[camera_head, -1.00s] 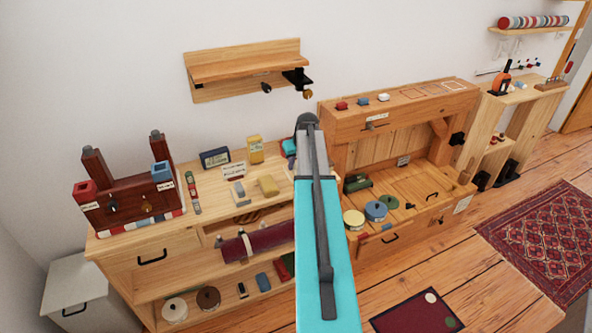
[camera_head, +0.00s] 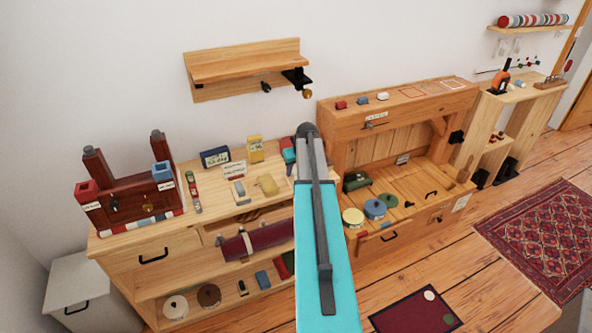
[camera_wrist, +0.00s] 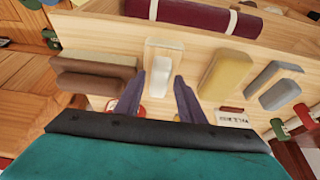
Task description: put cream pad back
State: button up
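A pale cream-white block (camera_wrist: 163,66), which looks like the cream pad, lies on the wooden bench top in the wrist view. My gripper (camera_wrist: 158,82) is open, with one dark finger on each side of the block's near end. I cannot tell whether the fingers touch it. In the head view my teal arm hides the gripper and this block. A yellow block (camera_wrist: 228,72) lies just right of it in the wrist view, and also shows in the head view (camera_head: 267,184).
In the wrist view a brown block (camera_wrist: 95,72) lies close left, and grey blocks (camera_wrist: 278,92) lie right. A maroon roll (camera_head: 258,240) hangs along the bench front. A clock (camera_head: 215,157) and a yellow box (camera_head: 255,149) stand at the back. A wall shelf (camera_head: 245,70) is above.

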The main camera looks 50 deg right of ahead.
jog(key=shift+o, duration=0.3)
jog(key=shift+r, duration=0.25)
jog(key=b+v, duration=0.2)
jog(key=v, duration=1)
jog(key=shift+b, duration=0.35)
jog(key=shift+f, duration=0.1)
jog(key=a+f, duration=0.5)
jog(key=w+a+f+g+y, duration=0.1)
jog(key=a+f, duration=0.4)
jog(key=w+a+f+n+y, duration=0.1)
jog(key=a+f, duration=0.4)
jog(key=f, duration=0.1)
jog(key=shift+a+g, duration=0.3)
jog(key=shift+g, duration=0.1)
jog(key=s+a+f+n+g+y, duration=0.1)
jog(key=s+a+f+g, duration=0.3)
jog(key=a+f, duration=1.05)
jog(key=s+a+f+g, duration=0.1)
jog(key=s+a+f, duration=0.3)
jog(key=s+a, duration=0.3)
jog(key=s+a+f+n+g, duration=0.1)
jog(key=s+a+f, duration=0.4)
jog(key=s+a, duration=0.3)
jog(key=s+a+f+n+g+h, duration=0.1)
jog(key=s+a+f, duration=0.4)
jog(key=s, duration=0.7)
jog(key=shift+s+a+f+g, duration=0.25)
jog(key=shift+s+a+g, duration=0.2)
jog(key=shift+a, duration=0.8)
jog(key=shift+w, duration=0.1)
